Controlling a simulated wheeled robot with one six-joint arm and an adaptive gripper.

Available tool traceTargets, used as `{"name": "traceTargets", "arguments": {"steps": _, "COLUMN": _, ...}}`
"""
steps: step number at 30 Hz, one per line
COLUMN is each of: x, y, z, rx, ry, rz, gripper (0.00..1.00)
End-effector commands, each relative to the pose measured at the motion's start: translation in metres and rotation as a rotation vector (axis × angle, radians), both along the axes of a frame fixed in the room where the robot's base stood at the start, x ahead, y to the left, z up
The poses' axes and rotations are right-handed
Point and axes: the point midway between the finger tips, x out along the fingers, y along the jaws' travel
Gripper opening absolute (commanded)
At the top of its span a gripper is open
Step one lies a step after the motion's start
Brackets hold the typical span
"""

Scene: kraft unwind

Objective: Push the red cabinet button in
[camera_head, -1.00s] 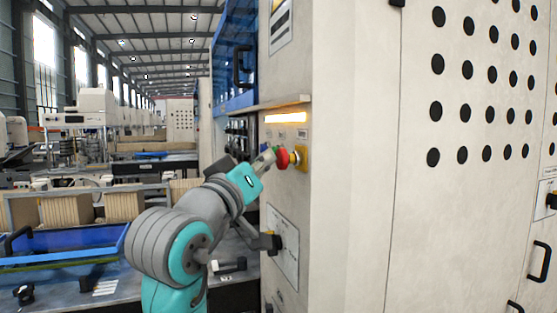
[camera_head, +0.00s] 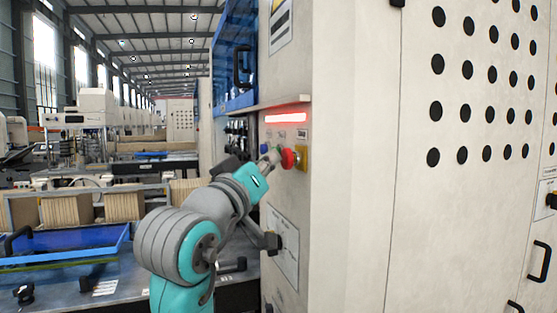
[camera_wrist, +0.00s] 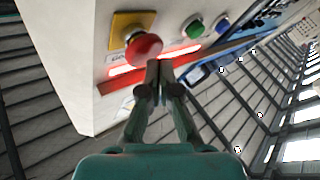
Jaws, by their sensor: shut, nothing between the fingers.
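The red button (camera_head: 288,158) is a mushroom head on a yellow plate (camera_head: 302,158), on the side face of the beige cabinet (camera_head: 345,200). In the wrist view the red button (camera_wrist: 144,46) is at top centre, in front of its yellow plate (camera_wrist: 128,24). My gripper (camera_wrist: 158,64) is shut and empty. Its fingertips are at the lower right edge of the red button and appear to touch or nearly touch it. In the head view my gripper (camera_head: 272,158) meets the button's left side. How far the button is pressed cannot be told.
A green button (camera_wrist: 194,28) and a blue button (camera_wrist: 222,23) are beside the red one. A light strip (camera_head: 286,118) above glows red. A black rotary handle (camera_head: 272,242) juts out below. A blue tray (camera_head: 70,245) and kraft stacks (camera_head: 120,205) are at left.

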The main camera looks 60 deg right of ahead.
Motion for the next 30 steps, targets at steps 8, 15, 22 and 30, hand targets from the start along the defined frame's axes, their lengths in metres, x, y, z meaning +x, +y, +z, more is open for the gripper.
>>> {"name": "traceTargets", "arguments": {"steps": 8, "x": 0.003, "y": 0.003, "z": 0.0, "rx": 0.0, "ry": 0.0, "rz": 0.001, "gripper": 0.0}}
{"name": "traceTargets", "arguments": {"steps": 15, "x": 0.009, "y": 0.013, "z": 0.0, "rx": 0.0, "ry": 0.001, "rz": 0.002, "gripper": 0.0}}
{"name": "traceTargets", "arguments": {"steps": 22, "x": 0.011, "y": 0.016, "z": 0.0, "rx": -0.001, "ry": 0.0, "rz": 0.0, "gripper": 0.0}}
{"name": "traceTargets", "arguments": {"steps": 30, "x": 0.014, "y": 0.02, "z": 0.0, "rx": 0.0, "ry": 0.0, "rz": 0.001, "gripper": 0.0}}
